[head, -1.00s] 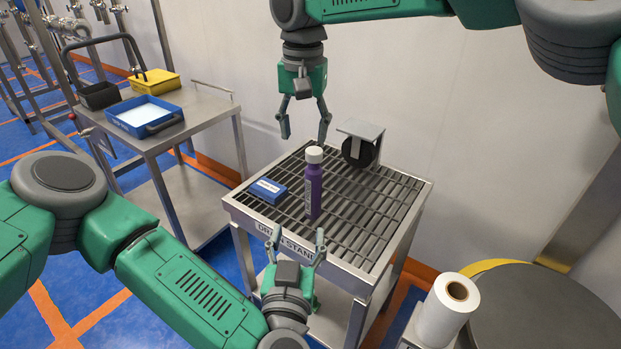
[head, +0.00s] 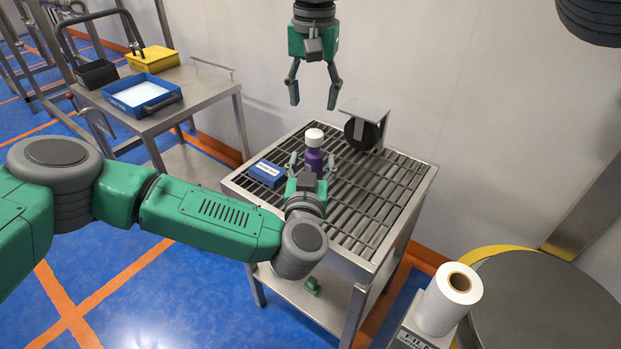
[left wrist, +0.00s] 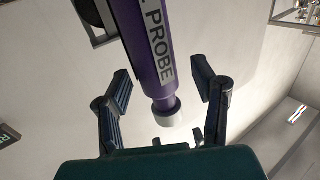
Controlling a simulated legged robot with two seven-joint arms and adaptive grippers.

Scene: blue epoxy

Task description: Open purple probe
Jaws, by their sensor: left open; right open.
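The purple probe (head: 314,158) is a purple bottle with a white cap (head: 314,137), upright on the slatted drain stand (head: 372,205). The left wrist view also shows my left gripper (left wrist: 165,95) open. My right gripper (head: 313,100) is open and empty, pointing down above the cap.
A blue box (head: 267,173) lies left of the bottle. A black wheel with a metal plate (head: 365,125) stands behind it. A side table (head: 190,88) holds a blue tray (head: 142,95) and a yellow bin (head: 152,59). A white roll (head: 447,298) stands front right.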

